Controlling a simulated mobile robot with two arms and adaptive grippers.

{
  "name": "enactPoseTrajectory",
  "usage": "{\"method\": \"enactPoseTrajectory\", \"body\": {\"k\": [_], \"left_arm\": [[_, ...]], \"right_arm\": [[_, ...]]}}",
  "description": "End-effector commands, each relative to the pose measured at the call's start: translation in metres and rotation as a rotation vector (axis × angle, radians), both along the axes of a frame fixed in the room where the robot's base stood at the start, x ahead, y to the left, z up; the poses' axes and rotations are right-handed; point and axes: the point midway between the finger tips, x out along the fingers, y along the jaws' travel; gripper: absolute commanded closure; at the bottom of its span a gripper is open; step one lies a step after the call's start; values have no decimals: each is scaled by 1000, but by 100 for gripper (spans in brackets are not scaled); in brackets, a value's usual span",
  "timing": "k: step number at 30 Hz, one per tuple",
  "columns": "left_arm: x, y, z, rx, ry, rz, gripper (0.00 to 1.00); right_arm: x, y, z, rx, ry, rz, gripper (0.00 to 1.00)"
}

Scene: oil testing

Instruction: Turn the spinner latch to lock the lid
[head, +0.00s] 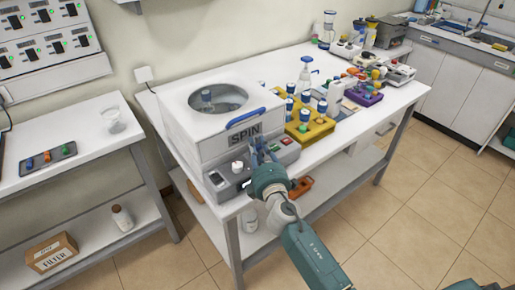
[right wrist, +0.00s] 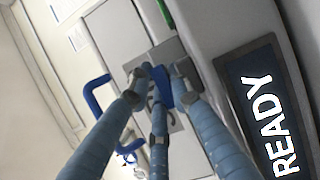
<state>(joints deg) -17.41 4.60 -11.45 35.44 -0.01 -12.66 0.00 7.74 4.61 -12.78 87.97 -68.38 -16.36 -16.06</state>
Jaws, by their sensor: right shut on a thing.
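The spinner (head: 190,140) is a white box with a round window in its closed-looking lid (head: 175,97). A blue handle (head: 247,116) is on the lid's front edge; a blue handle also shows in the right wrist view (right wrist: 92,96). My right gripper (head: 257,147) is at the spinner's front, beside the SPIN label. In the right wrist view the right gripper (right wrist: 160,82) has its fingers around the blue latch (right wrist: 164,98), on a grey plate (right wrist: 178,50). The fingers partly hide the latch. My left gripper is not in view.
A READY display (right wrist: 265,110) is close to the fingers. A yellow rack (head: 310,131) with blue-capped bottles stands right of the spinner on the white bench (head: 375,122). A side table (head: 85,150) with a dark tray (head: 47,160) is at the left. Floor in front is clear.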

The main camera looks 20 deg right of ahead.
Motion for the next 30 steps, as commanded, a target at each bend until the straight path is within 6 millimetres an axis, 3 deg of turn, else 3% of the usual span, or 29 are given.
{"method": "enactPoseTrajectory", "body": {"k": [8,9,10,20,25,30], "left_arm": [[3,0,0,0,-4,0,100],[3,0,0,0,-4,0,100],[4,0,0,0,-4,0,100],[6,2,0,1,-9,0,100],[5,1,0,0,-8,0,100],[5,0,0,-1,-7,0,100]], "right_arm": [[0,-1,1,0,1,-8,100],[0,-1,1,0,1,-7,78],[0,-1,1,0,1,-7,73],[-2,0,0,0,1,-5,71],[-20,1,-1,1,2,-4,71],[-57,3,-2,1,5,-5,71]]}}
